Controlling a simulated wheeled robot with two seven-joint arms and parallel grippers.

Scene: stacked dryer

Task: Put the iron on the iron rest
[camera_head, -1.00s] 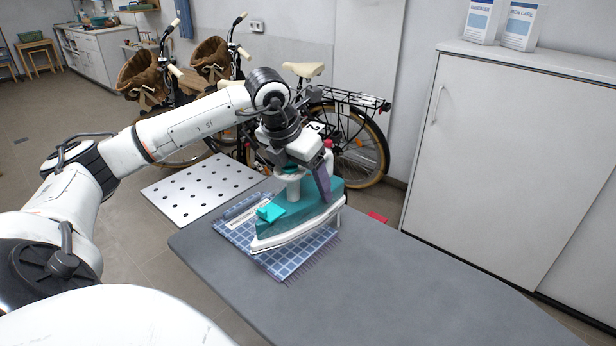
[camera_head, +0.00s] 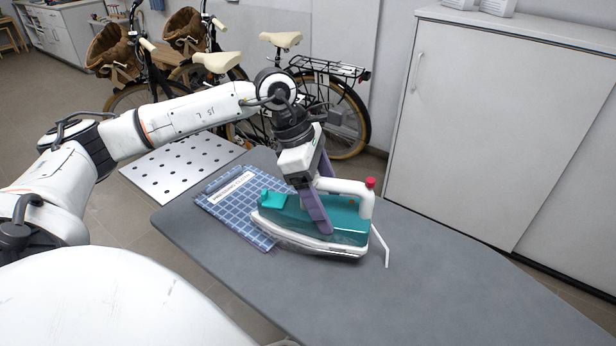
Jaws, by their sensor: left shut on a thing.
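The iron (camera_head: 345,228) has a teal body, a white handle with a red knob, and a pale soleplate. It is upright over the grey ironing board (camera_head: 420,290), its nose pointing left and its nose end over the checked cloth. I cannot tell whether its soleplate touches the board. My left gripper (camera_head: 318,212), with purple fingers, is shut on the iron at its handle, partly hiding it. The perforated metal plate (camera_head: 170,166), which looks like the iron rest, is empty at the board's far left end. My right gripper is not in view.
A blue checked cloth (camera_head: 225,198) with a pale label lies on the board, left of the iron. The board's right part is clear. Bicycles (camera_head: 335,100) stand behind the board. A white cabinet (camera_head: 480,130) stands at the back right.

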